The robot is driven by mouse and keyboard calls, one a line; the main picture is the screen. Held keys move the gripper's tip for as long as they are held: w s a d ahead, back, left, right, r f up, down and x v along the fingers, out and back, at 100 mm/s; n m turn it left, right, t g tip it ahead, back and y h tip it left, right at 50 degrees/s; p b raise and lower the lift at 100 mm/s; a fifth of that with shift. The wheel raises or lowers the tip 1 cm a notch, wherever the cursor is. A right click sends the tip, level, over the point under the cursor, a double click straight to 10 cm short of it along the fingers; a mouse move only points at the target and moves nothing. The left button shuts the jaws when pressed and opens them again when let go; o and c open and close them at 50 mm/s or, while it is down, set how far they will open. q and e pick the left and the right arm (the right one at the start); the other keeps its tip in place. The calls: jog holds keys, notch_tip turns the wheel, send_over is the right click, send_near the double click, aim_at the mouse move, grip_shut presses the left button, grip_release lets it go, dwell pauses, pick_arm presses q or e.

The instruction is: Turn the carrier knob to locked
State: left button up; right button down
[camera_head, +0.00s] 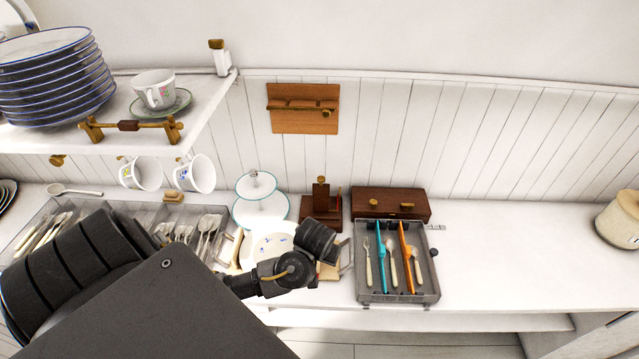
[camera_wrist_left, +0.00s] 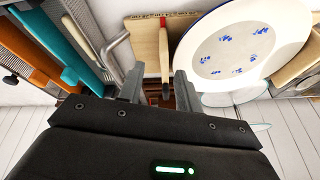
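The carrier (camera_head: 397,297) is a grey open tray with cutlery and blue and orange dividers, standing on the white counter right of centre. A dark round knob (camera_head: 434,252) sits on its right side. I cannot tell which setting the knob is at. The carrier's edge shows at the upper left of the left wrist view, with a dark knob (camera_wrist_left: 10,79). My left arm reaches across to the carrier's left side, apart from the knob. My left gripper (camera_wrist_left: 158,84) shows two fingers with a gap between them and nothing clearly held. My right gripper is out of view.
A white plate with blue flowers (camera_wrist_left: 243,38) and a wooden board (camera_wrist_left: 148,38) are close to the left fingers. A brown box (camera_head: 390,204) stands behind the carrier. A larger cutlery tray (camera_head: 150,211) is at left. The counter right of the carrier (camera_head: 515,255) is clear.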

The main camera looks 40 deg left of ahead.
pick_arm(q)
jog(key=w+a+r+n, duration=0.3)
jog(key=w+a+r, duration=0.1)
jog(key=r, duration=0.4)
jog(key=shift+w+p+x, duration=0.2)
jog(key=shift+p+x, duration=0.4)
jog(key=shift+x, duration=5.1)
jog(key=shift+r, duration=0.1)
grip_shut()
